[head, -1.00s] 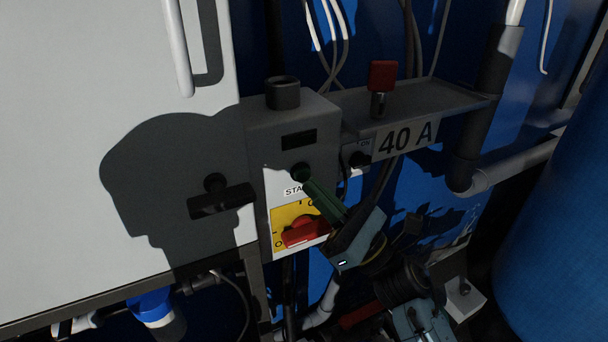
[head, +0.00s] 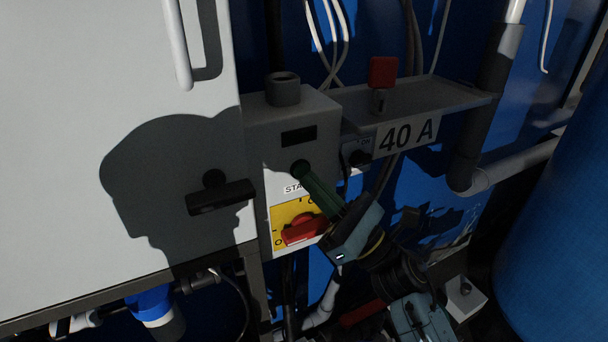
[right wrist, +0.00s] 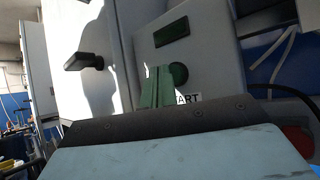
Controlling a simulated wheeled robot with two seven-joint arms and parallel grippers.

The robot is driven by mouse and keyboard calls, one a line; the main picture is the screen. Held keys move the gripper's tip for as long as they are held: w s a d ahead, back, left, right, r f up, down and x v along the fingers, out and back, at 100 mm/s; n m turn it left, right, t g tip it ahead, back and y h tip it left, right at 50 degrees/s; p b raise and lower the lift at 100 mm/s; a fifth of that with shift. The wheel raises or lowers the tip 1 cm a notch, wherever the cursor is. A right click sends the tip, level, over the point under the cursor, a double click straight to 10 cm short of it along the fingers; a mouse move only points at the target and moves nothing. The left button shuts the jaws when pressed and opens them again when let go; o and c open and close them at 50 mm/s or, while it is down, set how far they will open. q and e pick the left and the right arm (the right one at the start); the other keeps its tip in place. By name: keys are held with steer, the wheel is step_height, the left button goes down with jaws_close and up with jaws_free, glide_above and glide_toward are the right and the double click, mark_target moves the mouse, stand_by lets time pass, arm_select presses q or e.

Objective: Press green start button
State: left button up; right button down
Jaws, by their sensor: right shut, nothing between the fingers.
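The green start button (head: 299,166) is a round dark green button on the face of a grey control box, above a "START" label (head: 293,189). It also shows in the right wrist view (right wrist: 178,74), partly covered by my finger. My right gripper (head: 309,178) is shut and empty, its green fingers pointing at the button from the lower right. In the right wrist view the fingertips (right wrist: 158,72) overlap the left edge of the button. I cannot tell whether they touch it. My left gripper is out of view.
A red rotary switch (head: 304,229) on a yellow plate sits below the button. A shelf (head: 425,101) with a red-topped part (head: 382,73) and a "40 A" sign (head: 407,136) is at the right. A white cabinet with a dark handle (head: 220,198) is at the left.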

steer(key=shift+w+a+b, duration=0.2)
steer(key=shift+w+b, duration=0.15)
steer(key=shift+w, duration=0.2)
stand_by(0.8)
steer(key=shift+s, duration=0.1)
steer(key=shift+s+d, duration=0.35)
steer(key=shift+s, duration=0.4)
steer(key=s, duration=0.1)
steer(key=s+d, duration=0.1)
steer(key=s, duration=0.1)
steer(key=s+d, duration=0.1)
steer(key=shift+s, duration=0.35)
stand_by(0.6)
